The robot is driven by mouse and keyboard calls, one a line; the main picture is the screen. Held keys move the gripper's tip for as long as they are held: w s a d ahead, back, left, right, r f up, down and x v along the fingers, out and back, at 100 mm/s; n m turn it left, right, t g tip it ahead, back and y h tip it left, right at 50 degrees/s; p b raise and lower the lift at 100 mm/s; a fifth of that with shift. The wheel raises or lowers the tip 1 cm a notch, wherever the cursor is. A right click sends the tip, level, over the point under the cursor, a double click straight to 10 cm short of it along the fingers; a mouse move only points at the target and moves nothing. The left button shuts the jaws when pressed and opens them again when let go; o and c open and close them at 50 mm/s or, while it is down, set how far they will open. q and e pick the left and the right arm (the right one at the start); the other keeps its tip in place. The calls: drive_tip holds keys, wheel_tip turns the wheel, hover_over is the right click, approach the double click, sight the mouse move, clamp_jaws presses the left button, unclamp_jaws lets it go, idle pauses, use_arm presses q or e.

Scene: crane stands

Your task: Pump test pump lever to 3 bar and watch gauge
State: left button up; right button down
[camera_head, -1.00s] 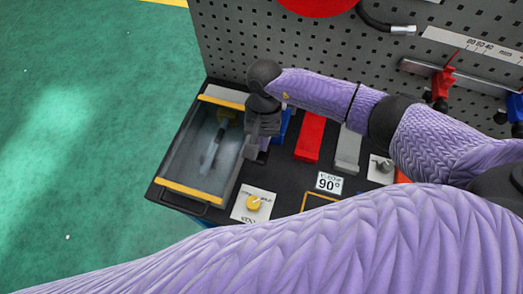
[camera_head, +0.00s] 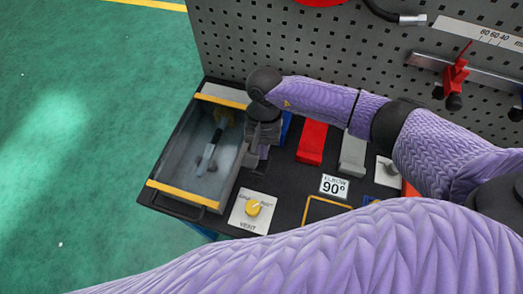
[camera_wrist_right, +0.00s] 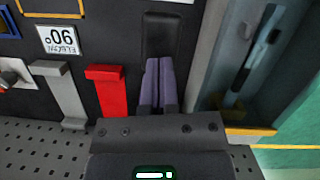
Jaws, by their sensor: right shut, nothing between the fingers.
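My right gripper (camera_head: 261,153) is shut and empty, pointing down beside the open trough (camera_head: 180,190) with yellow end edges. In the right wrist view its two fingers (camera_wrist_right: 159,84) are together, with a dark oblong piece (camera_wrist_right: 160,34) just beyond the tips; I cannot tell whether they touch it. A grey bar with a dark part and a yellow end (camera_head: 208,156) is inside the trough and also shows in the wrist view (camera_wrist_right: 250,62). I cannot tell whether either is the pump lever. No readable gauge shows. My left gripper is not in view.
A yellow VENT knob (camera_head: 253,207) sits on a white plate. A red block (camera_head: 311,142), a grey block (camera_head: 352,153) and a "90°" label (camera_head: 333,186) are to its right. A blue piece (camera_head: 286,127) is partly hidden by my gripper. A perforated panel (camera_head: 260,40) stands behind.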

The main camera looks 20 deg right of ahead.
drive_tip(key=shift+w+d+b, duration=0.1)
drive_tip(key=shift+w+b, duration=0.15)
drive_tip(key=shift+b, duration=0.05)
use_arm(q)
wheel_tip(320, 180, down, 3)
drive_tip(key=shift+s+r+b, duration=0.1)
drive_tip(key=shift+b, duration=0.95)
use_arm(e)
drive_tip(key=shift+w+d+r, duration=0.25)
drive_tip(key=shift+w, duration=0.35)
drive_tip(key=shift+w+d+r, duration=0.2)
drive_tip(key=shift+w+r, duration=0.05)
drive_tip(key=shift+w, duration=0.3)
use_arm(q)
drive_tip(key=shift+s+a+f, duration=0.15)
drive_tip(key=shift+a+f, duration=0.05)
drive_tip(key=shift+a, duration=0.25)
use_arm(e)
drive_tip(key=v, duration=1)
